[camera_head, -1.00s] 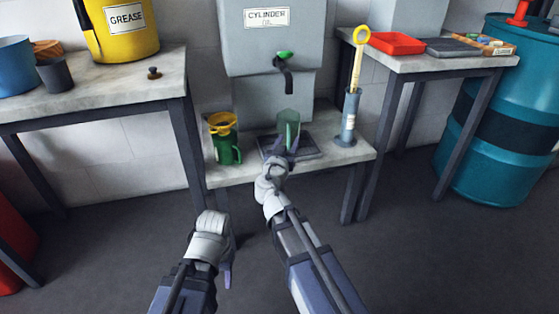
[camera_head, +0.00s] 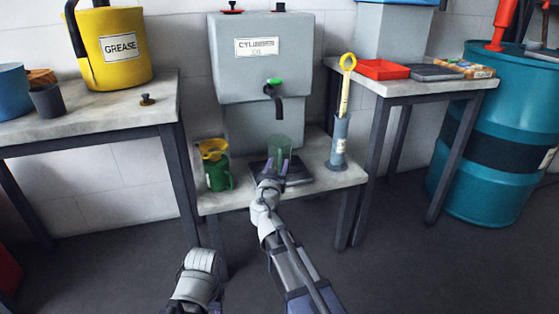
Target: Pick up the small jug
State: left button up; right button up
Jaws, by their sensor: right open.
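A small translucent green jug (camera_head: 279,148) stands on the dark drip tray (camera_head: 300,174) below the tap of the cylinder oil tank. My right gripper (camera_head: 274,168) is open, with its two purple fingertips apart at the jug's lower near side. The fingers partly hide the jug's base, and I cannot tell whether they touch it. A darker green can (camera_head: 217,177) with a yellow funnel (camera_head: 213,150) in its top stands to the left on the same low bench. My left gripper (camera_head: 203,285) is low at the bottom edge, away from the bench; its fingers cannot be made out.
The grey oil tank (camera_head: 263,80) and its spout (camera_head: 278,103) hang over the jug. A grey cylinder (camera_head: 340,142) holding a yellow-handled tool stands to the right on the low bench (camera_head: 235,202). Taller tables flank it, with a yellow grease bucket (camera_head: 120,60) and red tray (camera_head: 382,69).

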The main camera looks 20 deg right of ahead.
aim_at(280, 159)
jog(key=x, duration=0.4)
jog(key=shift+s, duration=0.1)
jog(key=shift+c, duration=0.3)
grip_shut()
dwell(0.9)
